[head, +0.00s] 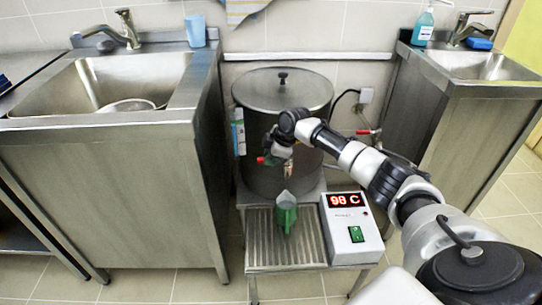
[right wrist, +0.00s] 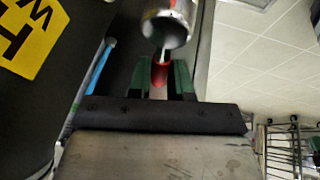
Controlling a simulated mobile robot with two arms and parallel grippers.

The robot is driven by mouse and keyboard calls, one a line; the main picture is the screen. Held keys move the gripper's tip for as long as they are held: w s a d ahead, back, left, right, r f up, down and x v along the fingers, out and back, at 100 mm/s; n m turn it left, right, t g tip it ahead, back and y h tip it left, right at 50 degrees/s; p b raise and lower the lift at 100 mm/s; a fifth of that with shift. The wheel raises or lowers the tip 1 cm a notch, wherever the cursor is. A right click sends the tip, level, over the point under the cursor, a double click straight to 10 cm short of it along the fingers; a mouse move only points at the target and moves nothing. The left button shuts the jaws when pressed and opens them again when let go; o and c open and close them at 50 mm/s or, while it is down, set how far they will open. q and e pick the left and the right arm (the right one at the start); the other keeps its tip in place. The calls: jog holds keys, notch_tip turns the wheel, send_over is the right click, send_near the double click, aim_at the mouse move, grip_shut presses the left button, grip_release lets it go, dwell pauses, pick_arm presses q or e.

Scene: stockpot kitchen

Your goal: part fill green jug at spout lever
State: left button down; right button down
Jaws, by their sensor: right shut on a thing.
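The green jug (head: 286,212) stands upright on the grated drip tray, below the spout (head: 289,170) at the front of the big steel pot. My right gripper (head: 268,159) is up at the spout, above the jug. It is shut on the red spout lever, whose red end (head: 261,160) shows in the head view. In the right wrist view the red lever (right wrist: 160,74) sits between the two dark green fingers (right wrist: 161,80), below a steel cylinder. How much is in the jug cannot be seen. My left gripper is not in view.
The lidded pot (head: 283,92) stands behind the drip tray (head: 263,240). A white control box (head: 350,229) reading 98 C stands right of the jug. Steel sink units flank the stand at left (head: 110,180) and right (head: 465,125). Another red handle (head: 369,132) shows right of the pot.

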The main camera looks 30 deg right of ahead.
jog(key=c, duration=1)
grip_release()
jog(key=shift+c, duration=0.2)
jog(key=shift+r, duration=0.1)
jog(key=shift+s+d+r, duration=0.1)
jog(key=shift+d+r, duration=0.1)
jog(key=shift+r, duration=0.15)
pick_arm(q)
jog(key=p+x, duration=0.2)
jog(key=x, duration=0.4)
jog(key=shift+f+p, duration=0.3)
jog(key=shift+p, duration=0.05)
pick_arm(e)
jog(key=v, duration=0.9)
jog(key=shift+s+r, duration=0.2)
jog(key=shift+r, duration=0.15)
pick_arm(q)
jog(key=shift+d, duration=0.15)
pick_arm(e)
jog(key=shift+f, duration=0.1)
